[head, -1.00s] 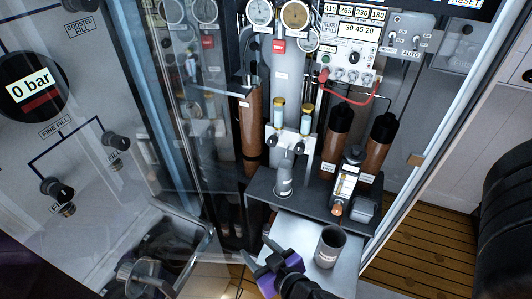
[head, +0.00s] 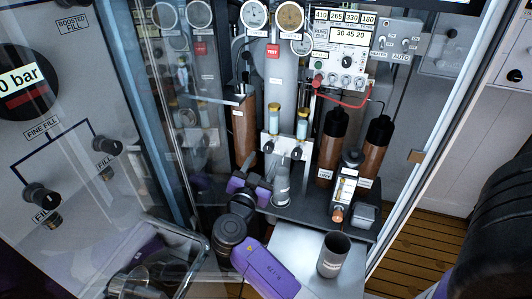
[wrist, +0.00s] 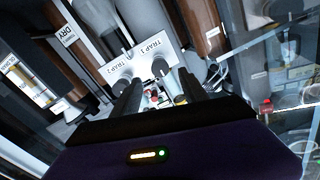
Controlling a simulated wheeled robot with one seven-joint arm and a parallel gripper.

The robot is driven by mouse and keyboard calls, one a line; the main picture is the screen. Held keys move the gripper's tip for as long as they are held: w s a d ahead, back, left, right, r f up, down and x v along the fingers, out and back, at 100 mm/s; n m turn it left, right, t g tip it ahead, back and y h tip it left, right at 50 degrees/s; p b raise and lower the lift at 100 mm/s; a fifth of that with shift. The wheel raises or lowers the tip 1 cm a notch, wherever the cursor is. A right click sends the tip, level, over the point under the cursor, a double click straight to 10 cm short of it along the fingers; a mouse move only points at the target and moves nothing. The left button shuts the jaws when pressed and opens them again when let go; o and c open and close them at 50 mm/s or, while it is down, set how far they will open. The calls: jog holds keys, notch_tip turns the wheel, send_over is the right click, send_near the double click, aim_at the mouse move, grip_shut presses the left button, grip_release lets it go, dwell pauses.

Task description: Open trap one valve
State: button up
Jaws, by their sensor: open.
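A white plate (head: 283,143) in the middle of the cabinet carries two small dark valve knobs. In the wrist view the plate (wrist: 143,60) shows the labels TRAP 1 and TRAP 2, turned over. The TRAP 1 label is at the right there, so the trap one valve (head: 268,147) is the left knob in the head view. My gripper (head: 262,176) is open, below and in front of the plate at its left side. In the wrist view its two dark fingers (wrist: 158,84) point at the plate. I cannot tell whether they touch a knob.
A grey cup (head: 334,254) stands on the light shelf at the front right. Brown cylinders (head: 331,150) stand right of the plate and another (head: 243,130) stands left. A glass door (head: 165,120) is close on the left. A red cable (head: 343,100) hangs above.

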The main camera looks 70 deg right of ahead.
aim_at(268, 150)
jog(key=shift+w+d+p, duration=0.2)
jog(key=shift+d, duration=1.15)
jog(key=shift+w+d+p, duration=0.15)
jog(key=shift+d, duration=1.2)
grip_shut()
